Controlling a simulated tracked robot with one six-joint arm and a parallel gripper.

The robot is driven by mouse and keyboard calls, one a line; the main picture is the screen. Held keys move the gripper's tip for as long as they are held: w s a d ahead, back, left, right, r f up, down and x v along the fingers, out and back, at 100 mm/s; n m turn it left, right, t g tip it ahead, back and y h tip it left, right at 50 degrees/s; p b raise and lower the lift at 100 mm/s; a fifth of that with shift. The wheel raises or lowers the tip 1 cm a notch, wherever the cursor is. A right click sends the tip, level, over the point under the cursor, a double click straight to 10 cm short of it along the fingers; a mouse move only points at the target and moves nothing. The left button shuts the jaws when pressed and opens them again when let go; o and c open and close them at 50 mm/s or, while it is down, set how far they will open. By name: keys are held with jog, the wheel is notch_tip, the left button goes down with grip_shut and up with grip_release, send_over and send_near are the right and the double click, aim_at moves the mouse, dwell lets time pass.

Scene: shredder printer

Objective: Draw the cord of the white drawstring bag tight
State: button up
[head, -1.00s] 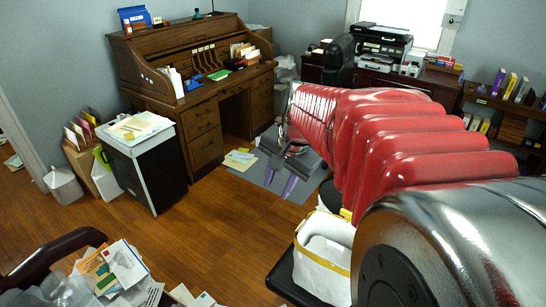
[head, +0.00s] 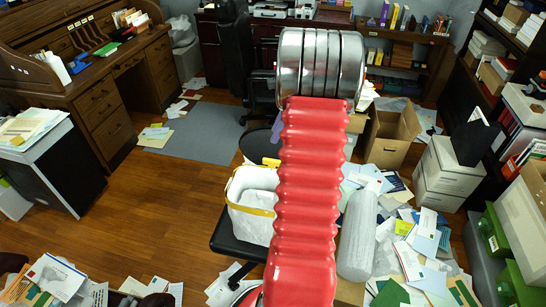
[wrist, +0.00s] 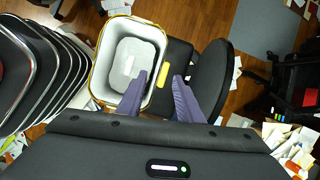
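The white drawstring bag (head: 252,205) stands open and upright on a dark seat, with a yellow band round its rim. In the wrist view the bag (wrist: 105,70) is seen from above, its inside pale grey. A yellow tab (wrist: 254,76), perhaps part of the cord, lies right of the bag on the dark surface; it also shows in the head view (head: 271,162) just behind the bag. My gripper (wrist: 159,78) is open and empty, its purple fingers apart. The left finger overlaps the bag's right rim in the picture; contact cannot be told. My arm hides part of the bag's right side in the head view.
The dark seat (wrist: 176,60) and a rounded black part (wrist: 213,78) lie right of the bag. A black office chair (head: 235,50) stands behind. Papers and boxes (head: 391,132) clutter the right. Wooden floor (head: 160,205) is clear to the left.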

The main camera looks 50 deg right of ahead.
jog(key=s+d+f+m, duration=0.1)
jog(key=d, duration=0.1)
jog(key=s+d+f+m, duration=0.1)
jog(key=shift+s+d+f, duration=0.1)
jog(key=shift+d+f, duration=0.25)
jog(key=shift+f, duration=0.1)
jog(key=x, duration=1.3)
jog(key=shift+w+a+f, duration=0.15)
jog(key=shift+w, duration=0.2)
jog(key=shift+c, duration=0.2)
grip_shut()
